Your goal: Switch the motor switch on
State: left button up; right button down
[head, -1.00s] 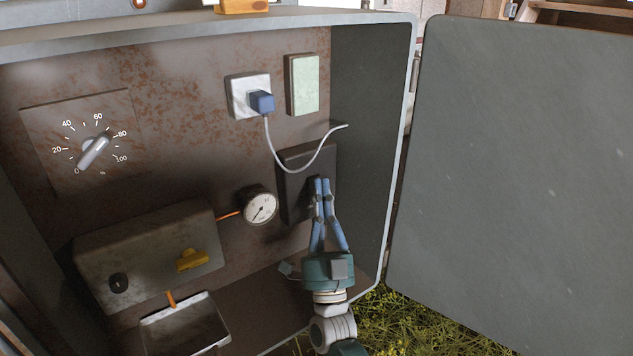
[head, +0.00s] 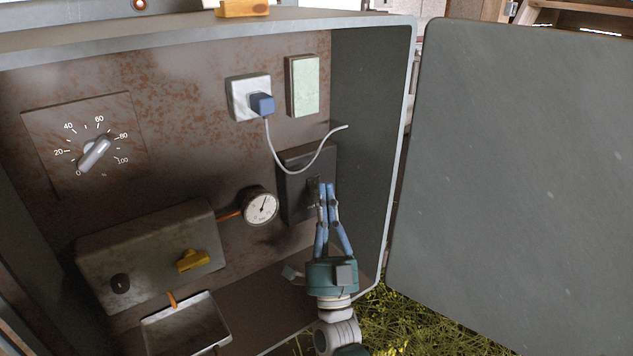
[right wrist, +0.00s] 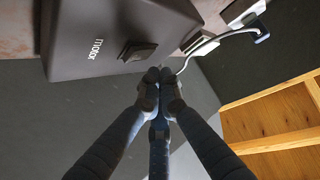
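The motor switch is a dark box (head: 296,200) on the cabinet's back wall, right of the gauge. In the right wrist view the box (right wrist: 85,40) bears the word "MOTOR" and a dark rocker (right wrist: 138,50). In the head view the rocker is small and partly behind my fingers, and I cannot read its position surely. My right gripper (head: 327,187) has its blue fingers together and empty, pointing up in front of the box. In the right wrist view its fingertips (right wrist: 160,76) are just below the rocker, seemingly apart from it. My left gripper is out of view.
A round gauge (head: 261,207) has its needle pointing up. A dial (head: 95,153), a blue plug (head: 262,103) with a white cable (head: 275,155), and a pale green panel (head: 303,86) are on the wall. A yellow-handled box (head: 150,255) stands lower left. The cabinet door (head: 510,180) is open right.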

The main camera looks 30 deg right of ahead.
jog(key=shift+s, duration=0.15)
jog(key=s, duration=0.1)
jog(key=s+p, duration=0.1)
jog(key=s, duration=0.2)
jog(key=shift+s+d+f+p, duration=0.2)
jog(key=shift+s+f+p, duration=0.1)
jog(key=shift+s, duration=0.05)
